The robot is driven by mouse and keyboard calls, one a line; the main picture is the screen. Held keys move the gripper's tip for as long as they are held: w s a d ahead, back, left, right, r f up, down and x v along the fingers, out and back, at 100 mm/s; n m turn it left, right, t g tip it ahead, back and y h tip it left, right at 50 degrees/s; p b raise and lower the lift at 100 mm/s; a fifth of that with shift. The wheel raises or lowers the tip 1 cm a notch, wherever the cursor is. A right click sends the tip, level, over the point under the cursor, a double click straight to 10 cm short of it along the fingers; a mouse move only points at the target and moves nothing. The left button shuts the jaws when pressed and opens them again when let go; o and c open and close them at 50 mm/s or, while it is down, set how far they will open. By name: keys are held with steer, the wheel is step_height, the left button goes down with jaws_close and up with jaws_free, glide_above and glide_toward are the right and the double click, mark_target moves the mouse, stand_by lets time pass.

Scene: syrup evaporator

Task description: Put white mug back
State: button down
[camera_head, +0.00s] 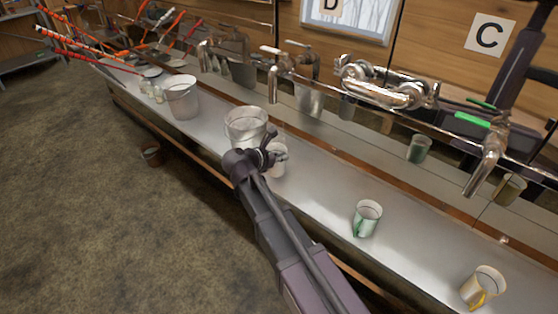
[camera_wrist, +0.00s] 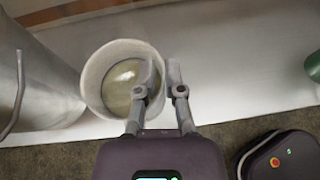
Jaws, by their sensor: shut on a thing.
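The white mug (camera_head: 280,168) is at the steel counter, just right of a metal bucket, partly hidden by my gripper (camera_head: 268,158). The wrist view looks down into the open top of the white mug (camera_wrist: 92,80), with a pale, shiny inside. There my gripper (camera_wrist: 163,75) is shut at its right side, one finger over the inside of the rim and the other outside. The mug looks upright. Whether its base touches the counter cannot be told.
The steel counter (camera_head: 318,192) runs diagonally. A metal bucket (camera_head: 245,122) stands close to the mug, another bucket (camera_head: 182,100) farther back. A green-handled mug (camera_head: 368,212) and a yellow-handled mug (camera_head: 486,281) stand nearer. Taps and pipes (camera_head: 395,88) line the counter's back side.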

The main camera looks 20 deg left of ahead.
mark_target(283, 150)
steer(key=shift+w+a, duration=0.5)
steer(key=shift+w, duration=0.25)
steer(key=shift+w+a+f, duration=0.15)
steer(key=shift+w+a, duration=0.3)
steer(key=shift+w, duration=0.25)
steer(key=shift+s+d+f+b, duration=0.1)
steer(key=shift+s+f+b, duration=0.05)
steer(key=shift+f+b, duration=1.6)
steer(key=shift+b, duration=0.15)
steer(key=c, duration=0.8)
jaws_free()
steer(key=shift+f, duration=0.1)
steer(key=shift+o, duration=0.2)
steer(key=shift+r, duration=0.2)
